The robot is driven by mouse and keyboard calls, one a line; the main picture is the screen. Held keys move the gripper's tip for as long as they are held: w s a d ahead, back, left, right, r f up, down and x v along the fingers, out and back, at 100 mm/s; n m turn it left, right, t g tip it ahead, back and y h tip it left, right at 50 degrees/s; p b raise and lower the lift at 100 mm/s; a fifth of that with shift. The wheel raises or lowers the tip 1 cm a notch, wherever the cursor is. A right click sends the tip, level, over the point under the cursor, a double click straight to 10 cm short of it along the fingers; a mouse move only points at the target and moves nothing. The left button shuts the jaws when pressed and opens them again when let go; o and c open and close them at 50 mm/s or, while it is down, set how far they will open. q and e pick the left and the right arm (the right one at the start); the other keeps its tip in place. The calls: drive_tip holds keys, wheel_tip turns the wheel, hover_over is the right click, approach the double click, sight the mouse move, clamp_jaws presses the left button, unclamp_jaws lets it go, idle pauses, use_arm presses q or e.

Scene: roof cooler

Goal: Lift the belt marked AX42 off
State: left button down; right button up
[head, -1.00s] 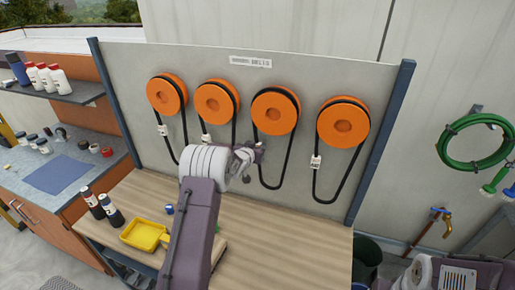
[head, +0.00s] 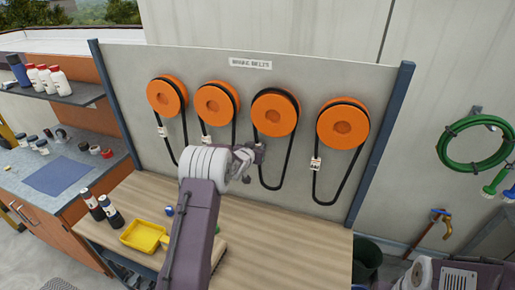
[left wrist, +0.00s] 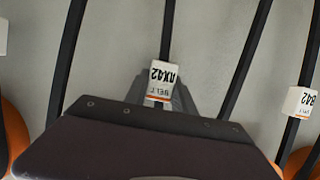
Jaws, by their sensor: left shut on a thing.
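Several black belts hang over orange pulleys on a grey board. My left gripper (head: 257,152) is at the left strand of the belt on the third pulley (head: 275,112) from the left. In the left wrist view the gripper (left wrist: 161,98) is shut at a white belt tag (left wrist: 162,78), around the black strand (left wrist: 167,30). The tag is upside down; X42 can be read, but its first letter is unclear. The belt (head: 289,160) still runs over its pulley and hangs in a loop. My right gripper is not in view.
Another tagged belt (head: 315,180) hangs on the fourth pulley (head: 343,123), to the right. Two more pulleys with belts (head: 215,102) are to the left. Below is a wooden bench (head: 290,235) with a yellow tray (head: 145,236) and dark bottles (head: 110,211).

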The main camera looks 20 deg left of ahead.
use_arm(q)
drive_tip(key=shift+s, duration=0.1)
drive_tip(key=shift+s+d+b, duration=0.1)
drive_tip(key=shift+s+b, duration=0.75)
drive_tip(key=shift+s, duration=1.4)
drive_tip(key=s+r+b, duration=0.1)
drive_tip(key=s+b, duration=0.1)
drive_tip(key=s, duration=1)
drive_tip(key=shift+d, duration=0.35)
idle(0.6)
drive_tip(key=shift+s, duration=0.1)
idle(0.5)
